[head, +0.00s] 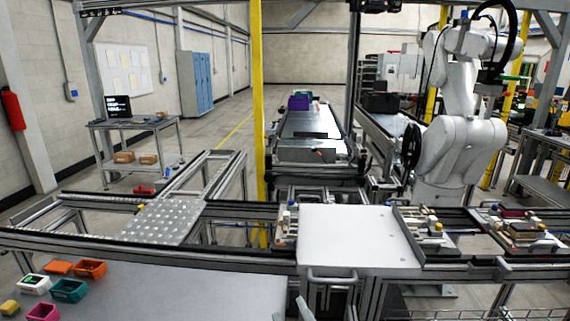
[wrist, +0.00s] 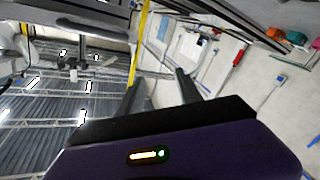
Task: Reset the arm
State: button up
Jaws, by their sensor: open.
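My gripper (wrist: 160,78) shows in the wrist view as two dark fingers standing apart above a dark purple body with a small lit strip. The gap between the fingers is empty, and nothing is held. The wrist view is upside down or strongly tilted, with the roof beams at lower left and the wall and floor to the right. I cannot make out my gripper in the head view.
Below are a flat white plate (head: 345,238) on the rail line, pallet fixtures (head: 425,222) to its right and a perforated plate (head: 160,222) to its left. Coloured bins (head: 69,290) stand at front left. A white robot arm (head: 455,150) stands behind at right.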

jog(key=s+d+f+m+h+b, duration=0.1)
jog(key=s+d+f+m, duration=0.2)
jog(key=s, duration=1)
jog(key=s+d+f+m+g+h+b, duration=0.1)
jog(key=s+d+f+m+h+b, duration=0.1)
jog(key=s+d, duration=0.7)
jog(key=s+d+f+m+g+h+b, duration=0.1)
jog(key=s+d+f+m, duration=0.3)
jog(key=s, duration=1.3)
jog(key=d+h, duration=0.1)
jog(key=d, duration=0.1)
jog(key=shift+s+d+f+b, duration=0.15)
jog(key=shift+d+f+b, duration=0.1)
jog(key=shift+d+b, duration=0.05)
jog(key=shift+d, duration=0.1)
jog(key=shift+c, duration=0.6)
